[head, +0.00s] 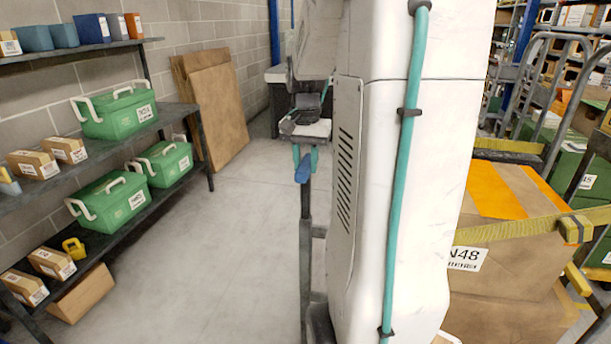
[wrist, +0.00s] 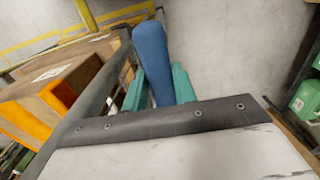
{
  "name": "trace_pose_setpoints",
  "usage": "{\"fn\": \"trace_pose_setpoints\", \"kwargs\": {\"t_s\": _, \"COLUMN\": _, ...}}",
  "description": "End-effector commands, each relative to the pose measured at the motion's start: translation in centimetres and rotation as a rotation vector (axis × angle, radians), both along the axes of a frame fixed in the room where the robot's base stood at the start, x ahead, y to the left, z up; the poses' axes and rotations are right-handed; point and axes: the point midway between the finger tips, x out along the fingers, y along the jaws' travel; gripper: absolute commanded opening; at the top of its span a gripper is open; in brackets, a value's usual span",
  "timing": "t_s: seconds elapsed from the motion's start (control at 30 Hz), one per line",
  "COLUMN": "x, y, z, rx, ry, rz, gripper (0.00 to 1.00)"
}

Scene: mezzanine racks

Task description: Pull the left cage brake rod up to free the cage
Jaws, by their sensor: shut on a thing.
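The brake rod shows its blue grip (head: 303,168) in the head view, on top of a dark upright post in the middle. In the wrist view the blue grip (wrist: 152,60) stands between two teal fingers. My gripper (head: 304,155) is shut on this blue grip, with its teal fingertips on both sides. The cage (wrist: 100,90) shows in the wrist view as dark bars beside cartons. In the head view my white arm covers much of the cage, and the lower part of the rod is hard to make out.
A shelf rack (head: 130,125) with green toolboxes (head: 118,112) and small cartons stands at left. A brown board (head: 215,110) leans on the wall. Strapped cartons (head: 525,260) with a yellow strap (head: 520,228) fill the right. Grey floor (head: 220,250) between is clear.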

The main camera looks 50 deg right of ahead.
Motion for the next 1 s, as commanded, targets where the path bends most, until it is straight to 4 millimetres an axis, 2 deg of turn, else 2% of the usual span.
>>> {"fn": "trace_pose_setpoints", "kwargs": {"t_s": 0.1, "x": 0.1, "y": -0.1, "z": 1.0, "rx": -0.004, "ry": -0.004, "rz": 0.0, "gripper": 0.0}}
{"fn": "trace_pose_setpoints", "kwargs": {"t_s": 0.33, "x": 0.1, "y": -0.1, "z": 1.2, "rx": -0.007, "ry": -0.007, "rz": 0.0, "gripper": 0.0}}
{"fn": "trace_pose_setpoints", "kwargs": {"t_s": 0.37, "x": 0.1, "y": -0.1, "z": 1.2, "rx": -0.007, "ry": -0.007, "rz": 0.0, "gripper": 0.3}}
{"fn": "trace_pose_setpoints", "kwargs": {"t_s": 0.43, "x": 0.1, "y": -0.1, "z": 1.2, "rx": -0.007, "ry": -0.007, "rz": 0.0, "gripper": 0.49}}
{"fn": "trace_pose_setpoints", "kwargs": {"t_s": 0.77, "x": 0.1, "y": -0.1, "z": 1.2, "rx": -0.004, "ry": -0.004, "rz": 0.0, "gripper": 0.49}}
{"fn": "trace_pose_setpoints", "kwargs": {"t_s": 0.87, "x": 0.1, "y": -0.1, "z": 2.2, "rx": -0.004, "ry": -0.005, "rz": 0.0, "gripper": 0.49}}
{"fn": "trace_pose_setpoints", "kwargs": {"t_s": 1.0, "x": 0.1, "y": -0.1, "z": 4.7, "rx": -0.007, "ry": -0.007, "rz": 0.0, "gripper": 0.49}}
